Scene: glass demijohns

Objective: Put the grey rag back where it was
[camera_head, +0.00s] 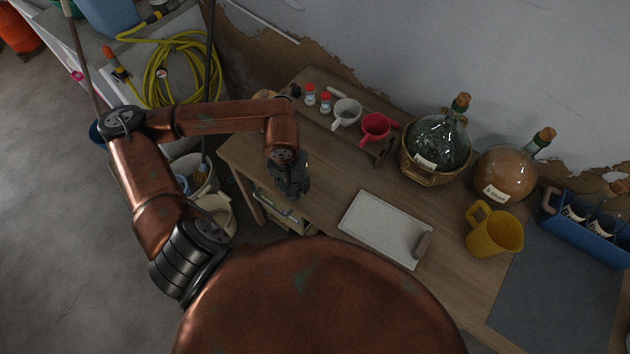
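I cannot make out a grey rag with certainty. A small grey-brown piece (422,245) lies at the right end of a pale rectangular tray (372,226) on the wooden table; I cannot tell whether it is cloth. My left gripper (293,190) points down over the table's left front edge, left of the tray and apart from it. It is dark and small, so its fingers and anything between them are unclear. An open drawer or shelf space (283,212) shows below it, its inside partly hidden. My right gripper is not in view.
Two demijohns, green (440,140) in a basket and amber (503,172), stand at the back. A yellow jug (495,232), a blue crate (585,228) and a dark grey mat (560,300) are at the right. Funnels, white (347,111) and red (375,128), stand at the back left.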

